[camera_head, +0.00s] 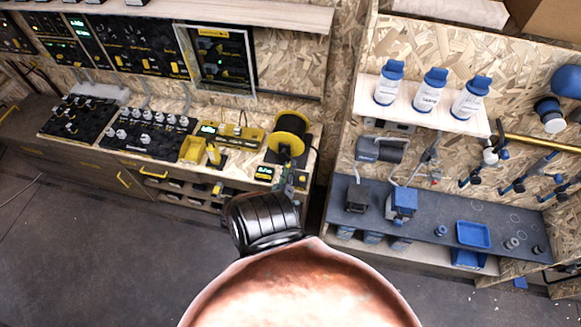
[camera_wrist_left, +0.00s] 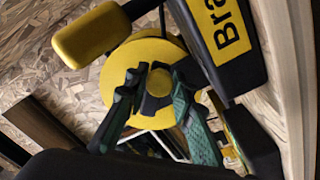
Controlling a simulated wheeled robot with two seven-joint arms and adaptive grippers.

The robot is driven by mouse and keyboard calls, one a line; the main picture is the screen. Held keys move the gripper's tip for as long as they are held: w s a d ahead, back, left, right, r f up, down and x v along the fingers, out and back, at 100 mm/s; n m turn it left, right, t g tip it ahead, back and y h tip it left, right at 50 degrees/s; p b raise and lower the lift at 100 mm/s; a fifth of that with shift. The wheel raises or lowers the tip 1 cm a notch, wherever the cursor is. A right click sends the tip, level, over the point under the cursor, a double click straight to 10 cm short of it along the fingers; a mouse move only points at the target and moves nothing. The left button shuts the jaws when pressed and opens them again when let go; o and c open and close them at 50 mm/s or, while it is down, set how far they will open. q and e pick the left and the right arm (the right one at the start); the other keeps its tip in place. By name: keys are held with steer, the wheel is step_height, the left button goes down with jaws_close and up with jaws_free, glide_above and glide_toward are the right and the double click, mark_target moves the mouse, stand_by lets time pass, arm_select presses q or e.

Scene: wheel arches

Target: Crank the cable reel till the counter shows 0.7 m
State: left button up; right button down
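The cable reel (camera_head: 289,134), a yellow and black spool, stands at the right end of the left bench. A small counter with green digits (camera_head: 264,172) sits in front of it; its digits are too small to read. My left gripper (camera_head: 289,168) is at the near side of the reel. In the left wrist view its fingers (camera_wrist_left: 158,80) are apart, one on each side of a round yellow knob (camera_wrist_left: 160,84) in front of the yellow reel disc (camera_wrist_left: 118,72). I cannot tell whether they touch it or whether it is crank knob or hub. My right gripper is out of view.
A yellow handle (camera_wrist_left: 88,35) and a black panel with a yellow label starting "Bra" (camera_wrist_left: 225,40) are close to the gripper. A yellow instrument (camera_head: 228,134) stands left of the reel. A blue-grey bench (camera_head: 440,232) is on the right, past a gap.

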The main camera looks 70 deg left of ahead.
arm_select(q)
steer(key=o, duration=0.3)
steer(key=shift+o, duration=0.2)
steer(key=v, duration=1.2)
steer(key=shift+f, duration=0.1)
